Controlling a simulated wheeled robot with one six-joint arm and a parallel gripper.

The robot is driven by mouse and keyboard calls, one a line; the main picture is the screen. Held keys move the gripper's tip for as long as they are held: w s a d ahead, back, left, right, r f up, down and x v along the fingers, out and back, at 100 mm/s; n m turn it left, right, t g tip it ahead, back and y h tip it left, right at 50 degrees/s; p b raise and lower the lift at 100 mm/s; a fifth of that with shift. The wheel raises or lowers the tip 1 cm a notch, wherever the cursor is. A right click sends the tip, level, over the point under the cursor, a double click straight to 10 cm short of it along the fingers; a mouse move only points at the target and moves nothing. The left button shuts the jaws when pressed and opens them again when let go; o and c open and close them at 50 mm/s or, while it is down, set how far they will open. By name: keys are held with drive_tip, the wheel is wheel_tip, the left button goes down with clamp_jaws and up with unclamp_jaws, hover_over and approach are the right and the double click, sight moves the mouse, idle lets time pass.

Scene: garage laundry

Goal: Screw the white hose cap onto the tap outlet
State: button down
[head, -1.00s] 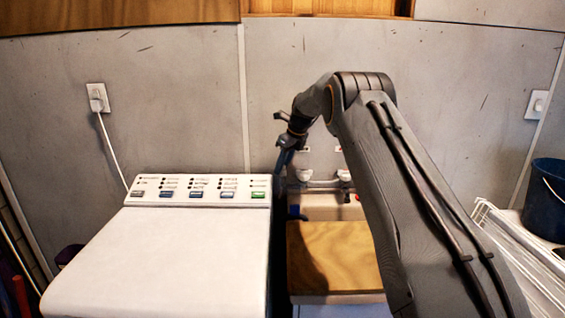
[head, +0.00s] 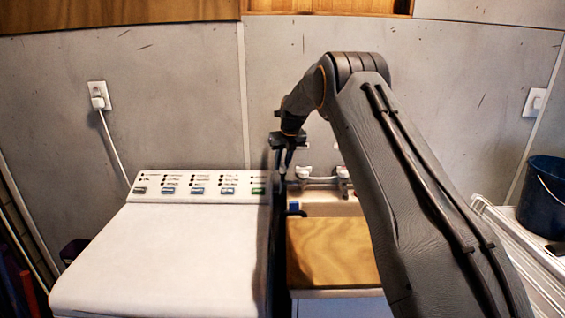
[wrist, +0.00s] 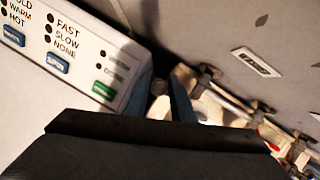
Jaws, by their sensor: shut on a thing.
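My gripper (head: 283,168) points down in the gap between the washing machine and the sink, left of the taps. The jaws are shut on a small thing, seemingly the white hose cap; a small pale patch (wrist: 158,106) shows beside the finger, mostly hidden. The tap fitting on the wall has a pale left tap (head: 303,172) and a right tap (head: 343,172) joined by a pipe. The gripper is apart from the left tap. I cannot make out the outlet's thread.
The white washing machine (head: 170,245) stands close on the left, its control panel (head: 200,184) near the gripper. A blue object (head: 293,207) lies at the sink's back left. A blue bucket (head: 543,195) stands far right.

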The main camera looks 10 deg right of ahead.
drive_tip(key=shift+s+a+f, duration=0.25)
drive_tip(key=shift+a, duration=0.05)
drive_tip(key=c, duration=1.9)
unclamp_jaws()
drive_tip(key=o, duration=0.4)
drive_tip(key=shift+a+r, duration=0.1)
drive_tip(key=shift+a, duration=0.1)
drive_tip(key=shift+o, duration=0.2)
drive_tip(key=shift+d+r, duration=0.1)
drive_tip(key=shift+d, duration=0.2)
drive_tip(key=shift+r, duration=0.3)
drive_tip(key=b+v, duration=0.3)
drive_tip(key=v, duration=0.4)
drive_tip(key=shift+s, duration=0.1)
drive_tip(key=shift+w+a+f+b, duration=0.1)
drive_tip(key=shift+w+f+b, duration=0.3)
drive_tip(key=shift+w+f, duration=0.35)
drive_tip(key=shift+w+a+f+b, duration=0.1)
drive_tip(key=shift+w+f+b, duration=0.25)
drive_tip(key=shift+w+f, duration=0.35)
drive_tip(key=shift+o, duration=0.3)
drive_tip(key=shift+w+r, duration=0.15)
drive_tip(key=shift+r, duration=0.05)
